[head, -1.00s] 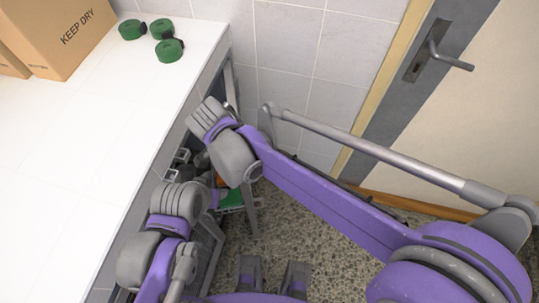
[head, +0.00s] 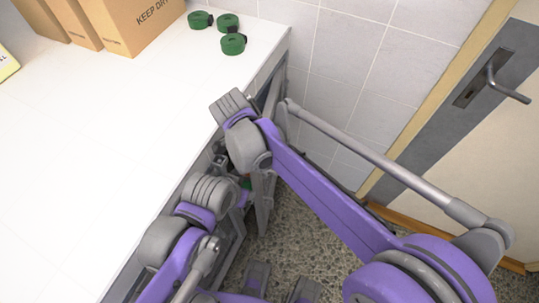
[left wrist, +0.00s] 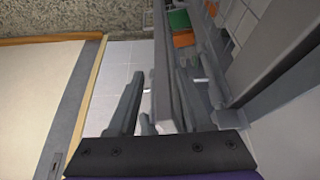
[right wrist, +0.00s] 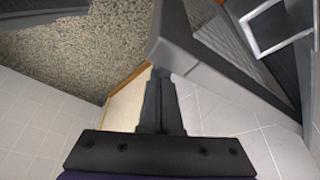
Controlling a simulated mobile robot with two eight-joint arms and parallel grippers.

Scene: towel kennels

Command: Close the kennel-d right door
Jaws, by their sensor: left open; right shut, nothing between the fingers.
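A grey door frame, which looks like the kennel door (head: 264,200), stands out from under the counter, open, beside my arms in the head view. Its grey edge bar (left wrist: 162,70) runs between the fingers of my left gripper (left wrist: 158,90) in the left wrist view. That gripper is open; I cannot tell whether a finger touches the bar. My right gripper (right wrist: 160,78) is shut and empty, its tips close to the corner of a grey frame (right wrist: 168,38) in the right wrist view. Contact there is unclear. My arms hide most of the kennel fronts in the head view.
The white counter (head: 90,170) holds cardboard boxes (head: 125,25) and three green rolls (head: 232,44). A tiled wall (head: 340,60) and a room door with a lever handle (head: 510,85) bound the right side. Speckled floor (head: 305,235) shows below. Green and orange items (left wrist: 182,28) lie inside the kennel.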

